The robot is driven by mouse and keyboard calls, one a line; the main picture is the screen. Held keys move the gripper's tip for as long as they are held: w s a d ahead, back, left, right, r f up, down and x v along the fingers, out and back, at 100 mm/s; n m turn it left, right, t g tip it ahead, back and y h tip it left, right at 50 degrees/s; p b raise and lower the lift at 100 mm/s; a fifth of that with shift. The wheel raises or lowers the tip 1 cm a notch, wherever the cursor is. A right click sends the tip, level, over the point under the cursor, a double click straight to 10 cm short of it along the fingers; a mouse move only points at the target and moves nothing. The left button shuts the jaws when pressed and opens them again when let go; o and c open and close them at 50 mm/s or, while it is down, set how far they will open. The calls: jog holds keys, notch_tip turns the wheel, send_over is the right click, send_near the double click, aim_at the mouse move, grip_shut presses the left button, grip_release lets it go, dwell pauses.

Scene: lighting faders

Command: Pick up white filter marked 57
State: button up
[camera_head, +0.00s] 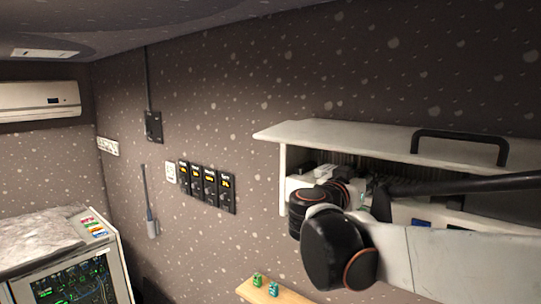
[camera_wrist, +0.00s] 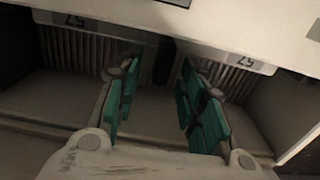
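In the wrist view, two white ribbed units show, each with a small number label along its edge. The right unit (camera_wrist: 224,55) has a label that seems to read 57 upside down; the left unit (camera_wrist: 85,48) has a similar label, hard to read. I cannot tell for sure which is the filter. My gripper (camera_wrist: 158,98) is open, its two green-padded fingers apart, one near each unit, with a dark gap between them. Nothing shows held. In the head view, my arm hides most of the gripper at the white wall cabinet.
The white wall cabinet (camera_head: 335,133) has a raised lid with a black handle (camera_head: 460,143). Below it, a wooden ledge (camera_head: 245,291) carries two small green items (camera_head: 258,280). Dark fader panels (camera_head: 210,186) and a handset (camera_head: 152,222) hang on the wall to the left.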

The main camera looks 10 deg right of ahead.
grip_shut()
jog(key=shift+r, duration=0.1)
